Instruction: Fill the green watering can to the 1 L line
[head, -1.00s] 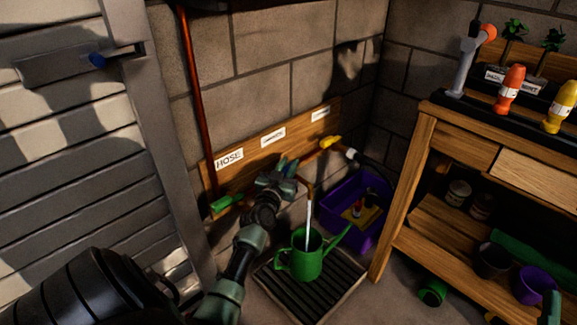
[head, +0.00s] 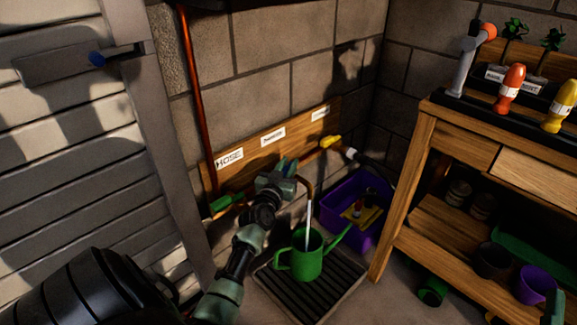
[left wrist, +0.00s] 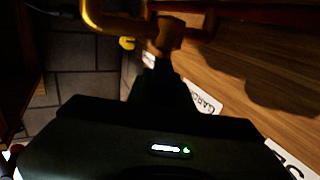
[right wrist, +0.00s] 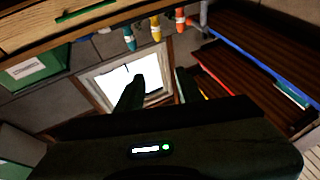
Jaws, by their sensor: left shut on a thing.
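The green watering can (head: 308,264) stands upright on a slatted drain tray (head: 335,301) below the copper spout (head: 311,188). A pale stream of water (head: 309,214) runs from the spout into the can's open top. The water level and the 1 L line cannot be made out. My left gripper (head: 285,170) is at the middle tap and is shut on its handle, which is mostly hidden by the fingers. In the left wrist view the jaws (left wrist: 158,68) are dark beside the brass pipe (left wrist: 108,18). My right gripper (right wrist: 158,88) is open and empty, away from the can.
The wall board has a HOSE label (head: 229,158) and other labels, a green-handled tap (head: 224,203) and a yellow-handled tap (head: 330,142). A purple crate (head: 336,204) stands behind the can. A wooden workbench (head: 415,190) is at right, a grey shutter (head: 75,170) at left.

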